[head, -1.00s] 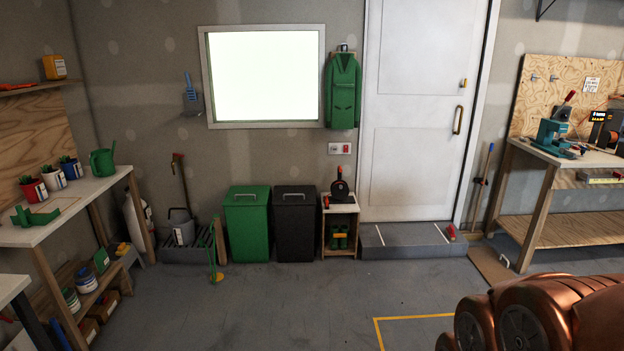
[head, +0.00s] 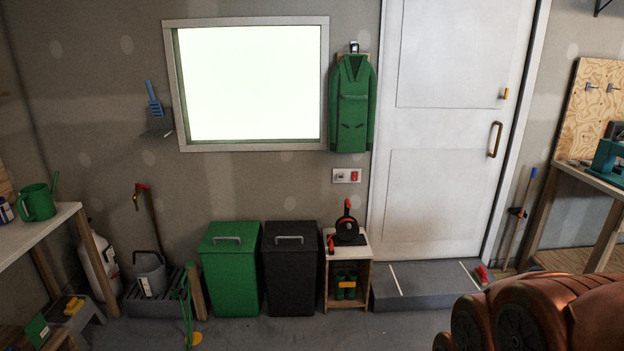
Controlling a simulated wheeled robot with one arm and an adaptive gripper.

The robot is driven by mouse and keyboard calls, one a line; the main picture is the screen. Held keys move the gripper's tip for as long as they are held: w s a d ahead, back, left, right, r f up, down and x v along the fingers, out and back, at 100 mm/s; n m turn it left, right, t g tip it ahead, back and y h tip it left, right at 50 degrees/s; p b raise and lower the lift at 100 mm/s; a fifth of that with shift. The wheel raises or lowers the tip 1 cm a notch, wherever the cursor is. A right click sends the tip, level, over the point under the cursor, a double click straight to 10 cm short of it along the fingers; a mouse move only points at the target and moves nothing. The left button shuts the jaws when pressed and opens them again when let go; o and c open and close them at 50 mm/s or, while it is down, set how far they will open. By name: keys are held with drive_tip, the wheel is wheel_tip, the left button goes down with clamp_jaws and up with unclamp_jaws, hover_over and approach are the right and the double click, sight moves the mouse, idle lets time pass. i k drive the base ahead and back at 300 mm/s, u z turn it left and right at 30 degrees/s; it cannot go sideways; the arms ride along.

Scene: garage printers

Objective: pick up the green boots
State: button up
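The green boots (head: 346,285) stand side by side inside a small open-fronted wooden cabinet with a white top, against the far wall. The cabinet (head: 326,297) is just right of a black bin and left of a low grey step. The boots look dark inside at their tops, and the cabinet's top hangs over them. My copper-coloured arm shows at the lower right of the head view, well nearer than the boots. My gripper is not in view.
A green bin (head: 229,275) and a black bin (head: 290,275) stand left of the cabinet. A grey step (head: 425,285) lies before the white door (head: 448,130). A black and red tool (head: 347,228) sits on the cabinet. The floor (head: 385,330) in front looks clear.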

sight(341, 280)
drive_tip(key=i, duration=1.85)
drive_tip(key=u, duration=3.55)
drive_tip(key=k, duration=1.55)
drive_tip(key=z, duration=1.25)
